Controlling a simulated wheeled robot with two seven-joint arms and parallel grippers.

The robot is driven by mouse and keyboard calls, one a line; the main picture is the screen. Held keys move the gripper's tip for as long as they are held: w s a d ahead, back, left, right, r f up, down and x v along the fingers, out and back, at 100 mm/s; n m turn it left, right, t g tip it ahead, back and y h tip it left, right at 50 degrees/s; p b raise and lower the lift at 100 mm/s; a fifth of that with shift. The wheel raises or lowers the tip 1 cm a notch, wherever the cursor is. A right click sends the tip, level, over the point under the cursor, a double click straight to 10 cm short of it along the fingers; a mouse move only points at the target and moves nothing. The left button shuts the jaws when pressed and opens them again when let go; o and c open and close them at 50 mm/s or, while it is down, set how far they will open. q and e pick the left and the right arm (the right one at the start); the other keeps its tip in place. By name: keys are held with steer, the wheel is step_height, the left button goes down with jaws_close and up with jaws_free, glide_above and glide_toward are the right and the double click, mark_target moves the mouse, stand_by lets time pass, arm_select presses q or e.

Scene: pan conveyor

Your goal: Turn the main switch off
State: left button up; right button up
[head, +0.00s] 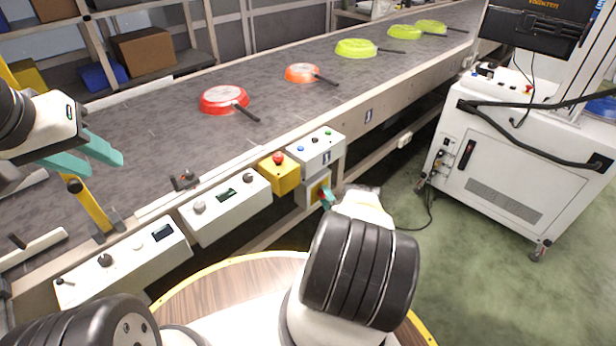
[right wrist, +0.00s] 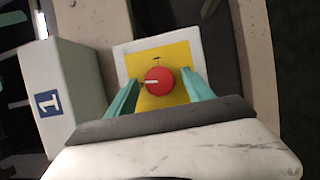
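The main switch is a red round knob (right wrist: 159,81) on a yellow plate (right wrist: 181,56) with a pale surround. A white line on the knob points left in the right wrist view, and a small dark mark is on the plate above it. In the head view the switch box (head: 314,192) hangs below the conveyor's control boxes, partly hidden by my right gripper. My right gripper (right wrist: 160,78) is open, with one teal finger on either side of the knob; I cannot tell whether they touch it. My left gripper (head: 106,152) is open and empty over the conveyor's left part.
A yellow box with a red button (head: 278,172) and a white button box (head: 318,150) sit just above the switch. Red, orange and green pans, including a red one (head: 224,99), lie on the conveyor belt (head: 160,120). A white wheeled cabinet (head: 510,165) stands at right.

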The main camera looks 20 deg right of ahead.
steer(key=s, duration=0.7)
steer(key=shift+s, duration=0.4)
steer(key=shift+f, duration=0.15)
